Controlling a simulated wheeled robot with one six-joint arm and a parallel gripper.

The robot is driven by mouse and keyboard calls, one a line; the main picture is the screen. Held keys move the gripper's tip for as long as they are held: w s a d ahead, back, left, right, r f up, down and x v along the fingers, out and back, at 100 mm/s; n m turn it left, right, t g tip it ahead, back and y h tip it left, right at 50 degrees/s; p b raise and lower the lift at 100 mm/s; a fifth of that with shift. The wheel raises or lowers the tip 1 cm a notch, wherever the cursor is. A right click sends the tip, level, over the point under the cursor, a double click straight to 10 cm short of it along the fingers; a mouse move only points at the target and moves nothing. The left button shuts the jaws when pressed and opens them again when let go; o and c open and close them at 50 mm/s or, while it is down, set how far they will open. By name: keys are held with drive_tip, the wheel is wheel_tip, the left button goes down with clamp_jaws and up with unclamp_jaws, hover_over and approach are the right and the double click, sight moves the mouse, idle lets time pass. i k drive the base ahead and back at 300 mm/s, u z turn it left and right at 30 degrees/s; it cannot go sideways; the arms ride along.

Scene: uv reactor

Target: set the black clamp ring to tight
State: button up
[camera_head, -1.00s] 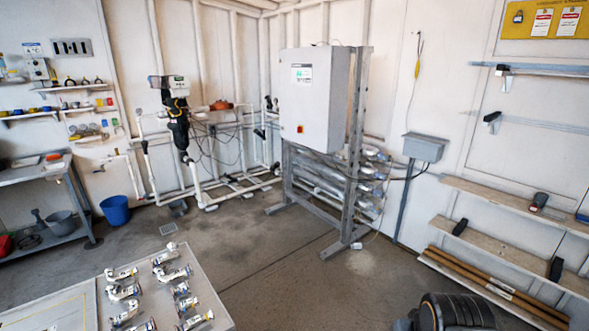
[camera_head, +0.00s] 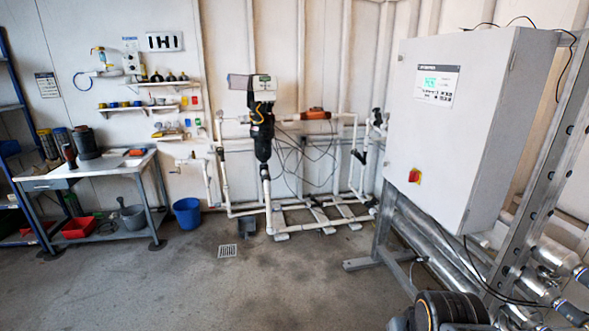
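I cannot make out the black clamp ring for certain at this distance. Steel reactor tubes (camera_head: 433,246) run below the grey control cabinet (camera_head: 455,120) at the right, and some ends with blue parts show at the lower right edge. A black valve or filter body (camera_head: 262,130) with a grey head stands on the white pipework left of the cabinet. A dark rounded part of my own arm shows at the bottom right, in front of the tubes. My gripper's fingers are not in view.
Open concrete floor (camera_head: 200,290) lies in front of the pipework. A workbench (camera_head: 95,170) stands at the left, with a blue bucket (camera_head: 187,213) beside it and a floor drain (camera_head: 227,251) nearby. The cabinet's steel frame (camera_head: 547,165) stands close at the right.

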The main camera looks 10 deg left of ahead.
sight(253, 134)
drive_tip(key=u, duration=0.75)
drive_tip(key=i, duration=2.25)
drive_tip(key=u, duration=0.25)
drive_tip(key=i, duration=3)
drive_tip(key=z, duration=0.15)
